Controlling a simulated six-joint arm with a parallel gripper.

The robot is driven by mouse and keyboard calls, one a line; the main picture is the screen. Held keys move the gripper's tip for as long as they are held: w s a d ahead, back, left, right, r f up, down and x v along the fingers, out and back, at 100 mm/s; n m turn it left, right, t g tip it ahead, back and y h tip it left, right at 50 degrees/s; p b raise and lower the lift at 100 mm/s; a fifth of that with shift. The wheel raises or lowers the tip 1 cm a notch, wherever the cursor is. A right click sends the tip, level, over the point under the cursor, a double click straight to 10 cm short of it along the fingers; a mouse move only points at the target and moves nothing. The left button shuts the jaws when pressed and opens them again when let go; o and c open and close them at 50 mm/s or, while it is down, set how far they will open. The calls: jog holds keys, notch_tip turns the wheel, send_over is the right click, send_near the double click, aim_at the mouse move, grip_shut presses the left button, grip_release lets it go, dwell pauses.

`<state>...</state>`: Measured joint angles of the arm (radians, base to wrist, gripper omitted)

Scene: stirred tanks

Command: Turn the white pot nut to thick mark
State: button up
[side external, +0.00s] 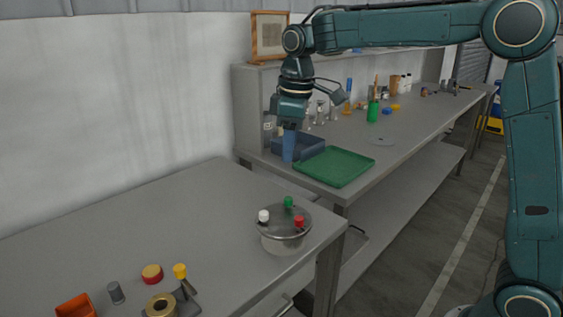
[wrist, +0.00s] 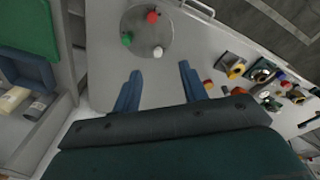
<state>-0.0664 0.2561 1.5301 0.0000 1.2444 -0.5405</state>
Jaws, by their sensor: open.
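The metal pot (side external: 285,237) stands near the right end of the front grey table, with white, green and red nuts on its lid. The white nut (side external: 263,216) is on the left of the lid, the green nut (side external: 288,202) at the back and the red nut (side external: 299,221) at the right. In the wrist view the white nut (wrist: 158,52) is on the lid's near side. My gripper (side external: 289,158) is high, behind the pot in the side view, and well apart from it. Its fingers (wrist: 160,82) are open and empty. No thick mark can be made out.
A green tray (side external: 335,167) and a blue bin (side external: 310,146) are on the rear bench. Several small parts, including a red-yellow disc (side external: 152,274), a yellow-topped knob (side external: 180,271) and an orange box (side external: 75,306), lie on the front table. The table left of the pot is clear.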

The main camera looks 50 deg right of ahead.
jog(key=n+g, duration=0.1)
jog(key=n, duration=0.1)
send_over(264, 212)
notch_tip(264, 212, down, 6)
jog(key=shift+r, duration=0.25)
jog(key=shift+f, duration=0.1)
notch_tip(264, 212, down, 14)
jog(key=shift+r, duration=0.2)
dwell(0.3)
grip_shut()
